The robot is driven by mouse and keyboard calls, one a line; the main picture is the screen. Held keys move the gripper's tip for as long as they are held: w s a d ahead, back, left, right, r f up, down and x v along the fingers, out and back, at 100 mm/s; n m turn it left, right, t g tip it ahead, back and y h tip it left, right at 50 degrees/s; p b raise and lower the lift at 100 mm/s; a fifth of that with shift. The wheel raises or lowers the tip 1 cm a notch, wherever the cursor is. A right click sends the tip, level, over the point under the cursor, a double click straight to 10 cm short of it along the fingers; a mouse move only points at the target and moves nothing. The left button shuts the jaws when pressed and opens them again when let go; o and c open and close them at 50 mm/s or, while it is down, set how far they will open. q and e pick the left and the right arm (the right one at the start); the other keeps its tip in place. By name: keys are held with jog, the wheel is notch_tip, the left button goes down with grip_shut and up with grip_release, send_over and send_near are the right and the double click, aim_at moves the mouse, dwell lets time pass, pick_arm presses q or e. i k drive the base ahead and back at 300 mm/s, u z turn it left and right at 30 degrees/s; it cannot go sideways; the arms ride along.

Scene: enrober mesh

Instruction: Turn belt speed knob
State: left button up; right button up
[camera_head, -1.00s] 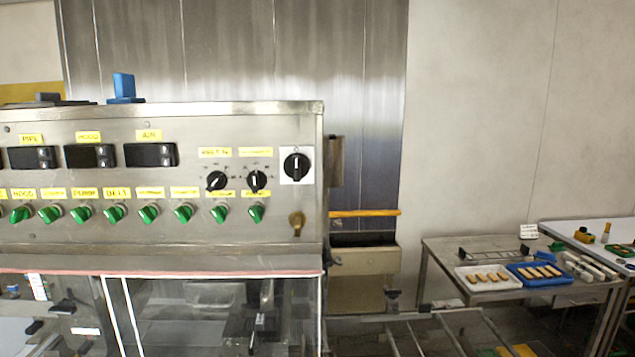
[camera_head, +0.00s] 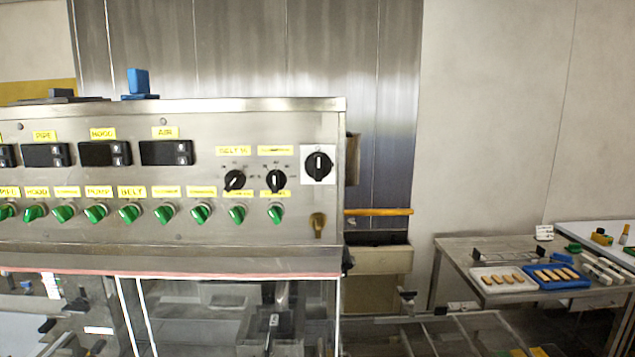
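A steel control panel (camera_head: 280,225) fills the left and middle of the head view. Two small black knobs sit at its right part: one under a yellow label reading roughly "BELT" (camera_head: 234,151), the left black knob (camera_head: 235,180), and beside it the right black knob (camera_head: 276,181). The left knob's pointer is tilted; the right knob's pointer looks upright. A larger black switch (camera_head: 318,165) on a white plate is further right. Neither of my grippers is in view.
A row of green switches (camera_head: 130,213) runs below, with dark displays (camera_head: 166,152) above. A brass-coloured key or latch (camera_head: 318,225) is at lower right. A steel table (camera_head: 460,255) with a white tray (camera_head: 478,285) and a blue tray (camera_head: 570,283) stands at right.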

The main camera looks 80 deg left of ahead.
aim_at(235, 180)
jog(key=z, duration=0.1)
jog(key=k, duration=0.8)
jog(key=u, duration=1.65)
